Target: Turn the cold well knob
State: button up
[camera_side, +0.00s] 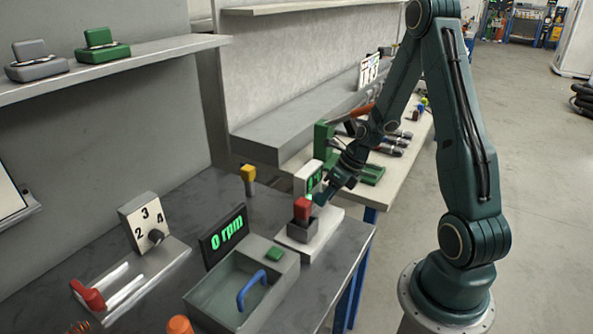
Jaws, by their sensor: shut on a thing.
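A small unit with a white base (325,231), a grey block (302,232) and a red piece (302,208) standing in it is near the bench's right edge. A white display with green digits (314,178) stands behind it. My gripper (319,199) reaches down to this unit from the upper right, close beside the red piece. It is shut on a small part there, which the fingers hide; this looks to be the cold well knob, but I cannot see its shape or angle.
A dial panel with a black knob (156,237) and a red-handled slider (89,295) are at left. A yellow-topped post (248,174) is behind.

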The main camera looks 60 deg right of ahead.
jog(key=shift+a+h, duration=0.1)
jog(key=shift+h, duration=0.2)
jog(key=shift+a+r+n+h, duration=0.1)
jog(key=shift+a+n+h, duration=0.1)
jog(key=shift+h, duration=0.5)
jog(key=shift+a+n+h, duration=0.1)
jog(key=shift+n+h, duration=0.1)
jog(key=shift+h, duration=0.5)
jog(key=shift+a+h, duration=0.1)
jog(key=shift+h, duration=0.9)
jog(key=shift+n, duration=0.3)
jog(key=o, duration=1)
jog(key=shift+a+v, duration=0.1)
jog(key=shift+v, duration=3.3)
jog(key=shift+a+v, duration=0.15)
jog(key=shift+v, duration=3.25)
jog(key=shift+s, duration=0.15)
